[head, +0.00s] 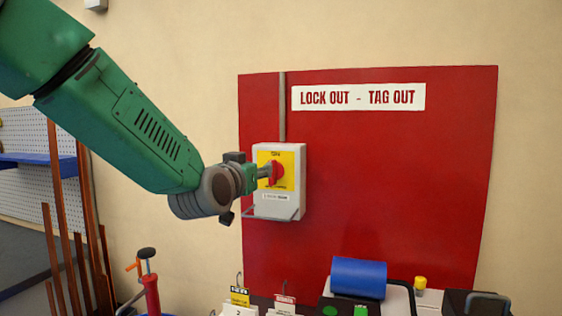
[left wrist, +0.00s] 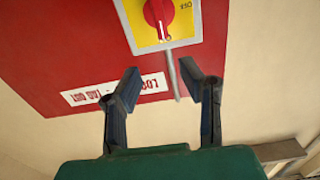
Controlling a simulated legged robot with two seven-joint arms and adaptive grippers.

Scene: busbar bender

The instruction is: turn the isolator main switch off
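The isolator main switch is a light grey box (head: 297,190) on a red board, with a yellow plate and a red rotary knob (head: 277,173). My left gripper (head: 265,172) is in front of the box, close to the knob, and partly hides the plate. In the left wrist view its two dark fingers (left wrist: 160,72) are spread with nothing between them. Contact with the knob does not show.
A grey conduit (head: 282,110) runs up from the box beside the "LOCK OUT - TAG OUT" sign (head: 358,97). A wire loop (head: 270,216) sticks out below the box. Tags (head: 240,297), a blue cylinder (head: 358,277) and other items stand low in front. The board's right side is clear.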

